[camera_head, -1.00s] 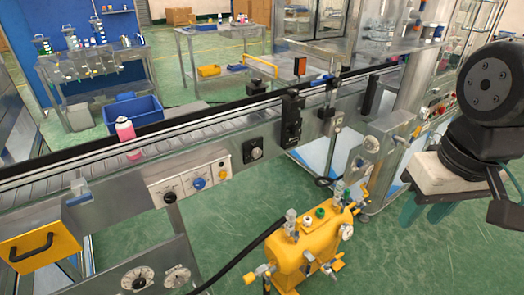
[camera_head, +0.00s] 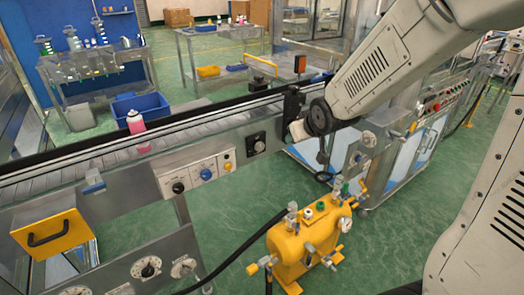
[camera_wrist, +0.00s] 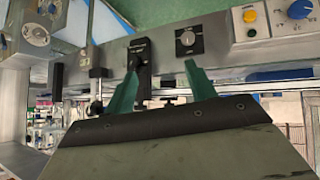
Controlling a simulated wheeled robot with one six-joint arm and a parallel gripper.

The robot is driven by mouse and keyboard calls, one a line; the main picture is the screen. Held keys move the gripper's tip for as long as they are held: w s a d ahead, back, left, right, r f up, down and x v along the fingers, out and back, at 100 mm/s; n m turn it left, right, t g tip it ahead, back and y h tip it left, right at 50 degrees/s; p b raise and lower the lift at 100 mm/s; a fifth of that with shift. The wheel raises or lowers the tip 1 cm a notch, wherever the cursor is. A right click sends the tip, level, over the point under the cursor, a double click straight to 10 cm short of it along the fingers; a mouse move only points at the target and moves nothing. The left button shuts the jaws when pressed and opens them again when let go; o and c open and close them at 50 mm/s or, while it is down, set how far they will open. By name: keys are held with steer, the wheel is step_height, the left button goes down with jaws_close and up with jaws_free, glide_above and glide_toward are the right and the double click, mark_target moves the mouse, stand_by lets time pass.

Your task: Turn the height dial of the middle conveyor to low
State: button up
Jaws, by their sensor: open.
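A black square plate with a silver knob (camera_head: 256,144), which looks like the height dial, sits on the front rail of the conveyor (camera_head: 218,143). It also shows in the wrist view (camera_wrist: 187,40), which looks upside down; its setting is too small to read. My gripper (camera_wrist: 163,88) is open and empty, its two teal fingers spread apart. In the wrist view the dial lies beyond the right fingertip, apart from it. In the head view my arm comes in from the upper right and its end is by the rail, right of the dial; the fingers are hidden there.
A black bracket (camera_wrist: 139,60) stands out from the rail beside the dial. A control panel (camera_head: 196,172) with black, blue and yellow controls is to its left. A yellow machine (camera_head: 300,245) stands on the floor in front. A pink bottle (camera_head: 136,122) is on the conveyor.

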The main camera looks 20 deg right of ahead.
steer(key=w+a+f+n+t+y, duration=0.1)
steer(key=w+f+t+y, duration=0.15)
steer(key=w+f, duration=0.5)
steer(key=n+t+y, duration=0.1)
steer(key=t+y, duration=0.3)
steer(key=t, duration=0.2)
glide_toward(261, 148)
steer(key=w, duration=0.2)
steer(key=shift+g+h, duration=0.25)
steer(key=x, duration=0.6)
steer(key=shift+w+a+r, duration=0.2)
steer(key=shift+a+r, duration=0.15)
steer(key=shift+a, duration=0.15)
steer(key=c, duration=1)
